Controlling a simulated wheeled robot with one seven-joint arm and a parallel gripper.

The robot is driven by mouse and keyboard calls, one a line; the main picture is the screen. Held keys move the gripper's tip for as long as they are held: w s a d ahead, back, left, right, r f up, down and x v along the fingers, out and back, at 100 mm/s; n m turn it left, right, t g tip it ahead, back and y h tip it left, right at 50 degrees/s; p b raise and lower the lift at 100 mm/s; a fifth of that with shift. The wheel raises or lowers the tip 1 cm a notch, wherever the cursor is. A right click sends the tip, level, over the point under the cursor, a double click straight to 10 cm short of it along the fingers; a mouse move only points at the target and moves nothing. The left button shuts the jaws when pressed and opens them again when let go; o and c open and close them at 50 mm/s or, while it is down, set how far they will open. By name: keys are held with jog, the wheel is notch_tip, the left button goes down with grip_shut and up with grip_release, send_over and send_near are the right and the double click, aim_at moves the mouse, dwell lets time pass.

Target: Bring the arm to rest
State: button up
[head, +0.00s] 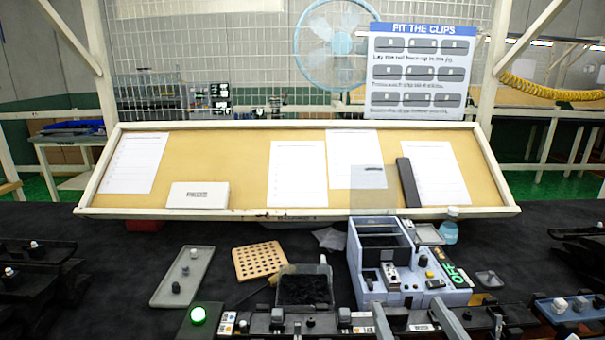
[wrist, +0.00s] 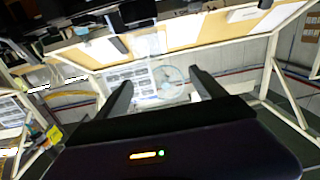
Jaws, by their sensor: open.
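My gripper (wrist: 160,78) shows in the wrist view with its two dark fingers wide apart and nothing between them. It is open and clear of any object. Beyond the fingers the wrist view shows the blue fan (wrist: 169,82) and the clip sign (wrist: 131,84), with the tilted board (wrist: 190,38) upside down at the top.
A dark bench holds a grey tray (head: 165,292), a perforated tan block (head: 259,261), a clear bin (head: 326,270) of black pieces and a blue-grey machine (head: 437,296). A pinboard (head: 245,151) stands behind.

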jog(key=s+d+f+g, duration=0.1)
jog(key=s+f, duration=0.4)
jog(key=s, duration=0.6)
jog(key=s+d+f+g, duration=0.1)
jog(key=s+f, duration=0.4)
jog(key=s, duration=0.7)
jog(key=s+d+f+g, duration=0.1)
jog(key=s+f, duration=0.4)
jog(key=s, duration=0.7)
jog(key=shift+m+h, duration=0.3)
